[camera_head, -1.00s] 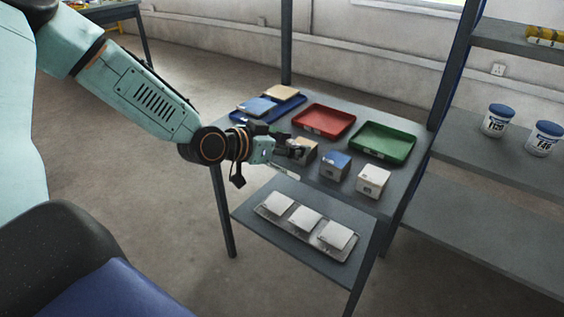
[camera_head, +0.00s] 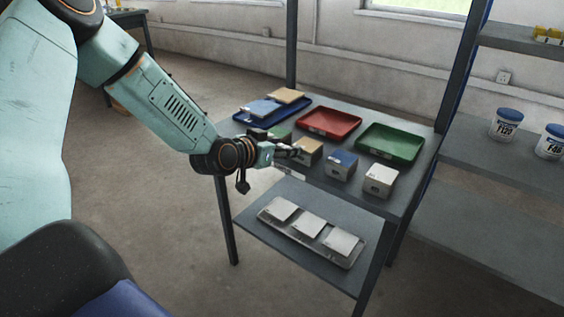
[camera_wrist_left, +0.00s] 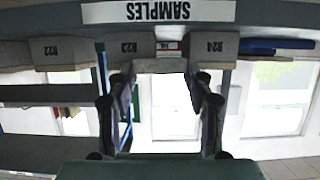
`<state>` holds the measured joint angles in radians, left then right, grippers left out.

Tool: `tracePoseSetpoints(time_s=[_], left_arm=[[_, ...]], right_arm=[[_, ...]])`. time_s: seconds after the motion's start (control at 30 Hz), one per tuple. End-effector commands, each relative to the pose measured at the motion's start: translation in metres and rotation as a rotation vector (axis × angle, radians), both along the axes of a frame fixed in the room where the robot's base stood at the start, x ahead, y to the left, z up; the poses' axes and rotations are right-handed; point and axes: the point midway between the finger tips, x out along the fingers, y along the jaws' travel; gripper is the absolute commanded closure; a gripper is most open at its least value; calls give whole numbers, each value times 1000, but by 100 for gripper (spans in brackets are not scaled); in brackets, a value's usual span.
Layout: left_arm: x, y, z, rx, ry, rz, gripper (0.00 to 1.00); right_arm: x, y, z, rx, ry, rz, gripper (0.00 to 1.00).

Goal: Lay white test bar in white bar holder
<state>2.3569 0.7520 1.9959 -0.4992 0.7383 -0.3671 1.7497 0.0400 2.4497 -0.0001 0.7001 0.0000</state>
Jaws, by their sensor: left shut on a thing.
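My left gripper (camera_head: 292,152) is at the front edge of the table, beside the tan block (camera_head: 308,151). In the left wrist view its fingers (camera_wrist_left: 160,72) are shut on a pale grey-white bar (camera_wrist_left: 160,65), which spans between the fingertips. The white block (camera_head: 379,180), which looks like the white bar holder, stands at the right end of the row of blocks, apart from the gripper. My right gripper is not in view.
A blue block (camera_head: 341,165) stands between the tan and white blocks; a green block (camera_head: 279,133) is at the left. Blue (camera_head: 243,118), red (camera_head: 330,122) and green (camera_head: 390,143) trays lie behind. A metal tray (camera_head: 340,260) with white tiles is on the lower shelf.

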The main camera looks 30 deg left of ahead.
Motion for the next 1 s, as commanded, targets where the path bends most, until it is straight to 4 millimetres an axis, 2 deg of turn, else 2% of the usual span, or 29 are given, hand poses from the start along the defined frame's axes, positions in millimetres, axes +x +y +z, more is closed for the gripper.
tracePoseSetpoints(time_s=[0.1,0.2,0.63,0.67,0.9,1.0], left_arm=[[0,0,-21,2,4,-2,71],[0,0,-30,1,3,0,71],[0,0,-33,0,2,-1,71],[-1,0,-33,0,2,-1,46],[0,0,-32,0,2,-1,26],[-1,0,-32,0,2,-1,25]], right_arm=[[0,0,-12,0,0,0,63],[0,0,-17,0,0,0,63],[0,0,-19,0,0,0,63],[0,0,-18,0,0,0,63],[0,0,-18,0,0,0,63],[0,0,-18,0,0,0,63]])
